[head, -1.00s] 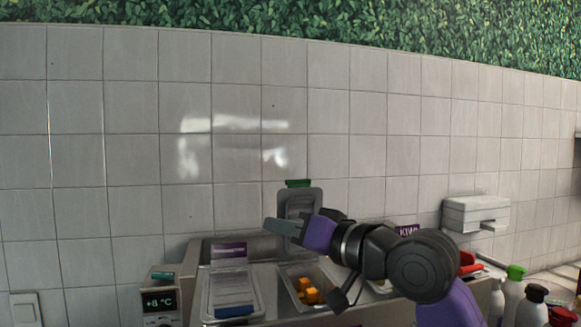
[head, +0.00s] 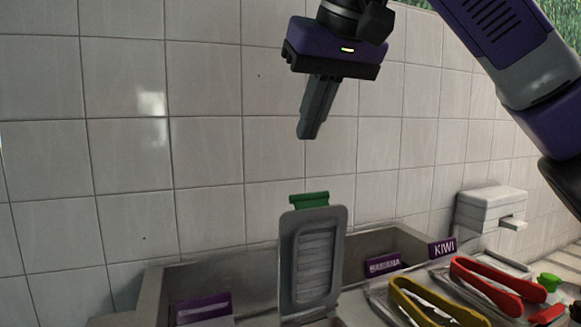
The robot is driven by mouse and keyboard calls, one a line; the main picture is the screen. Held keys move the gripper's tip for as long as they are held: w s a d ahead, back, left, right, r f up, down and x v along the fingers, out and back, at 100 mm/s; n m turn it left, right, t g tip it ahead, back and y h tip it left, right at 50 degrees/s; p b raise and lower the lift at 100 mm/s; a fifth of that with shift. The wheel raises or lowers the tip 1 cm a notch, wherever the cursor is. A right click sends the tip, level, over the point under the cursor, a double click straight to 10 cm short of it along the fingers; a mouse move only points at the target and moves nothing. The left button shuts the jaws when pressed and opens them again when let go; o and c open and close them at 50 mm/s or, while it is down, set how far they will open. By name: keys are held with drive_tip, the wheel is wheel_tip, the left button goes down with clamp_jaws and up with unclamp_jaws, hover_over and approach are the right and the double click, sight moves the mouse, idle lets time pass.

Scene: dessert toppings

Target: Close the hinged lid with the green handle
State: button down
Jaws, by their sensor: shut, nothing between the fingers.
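The hinged lid (head: 315,262) stands open, nearly upright, at the bottom middle of the head view. It is a grey, ribbed panel with a green handle (head: 309,200) along its top edge. My gripper (head: 306,135) points downward above the lid, apart from the handle, with clear tile wall behind it. Its fingers are together and hold nothing. The container below the lid is mostly cut off by the frame's lower edge.
Yellow tongs (head: 432,308) and red tongs (head: 495,283) lie to the right of the lid. Purple labels stand behind, one reading KIWI (head: 443,247). A white dispenser (head: 490,209) is on the tiled wall (head: 120,150). The space around my gripper is free.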

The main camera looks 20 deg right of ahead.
sight(306, 195)
drive_tip(key=p+x, duration=0.3)
drive_tip(key=x, duration=0.7)
drive_tip(key=s, duration=0.3)
drive_tip(key=shift+s+d+f+p, duration=0.2)
drive_tip(key=shift+s+d+p, duration=0.1)
drive_tip(key=shift+s+d, duration=0.05)
drive_tip(key=shift+f, duration=0.15)
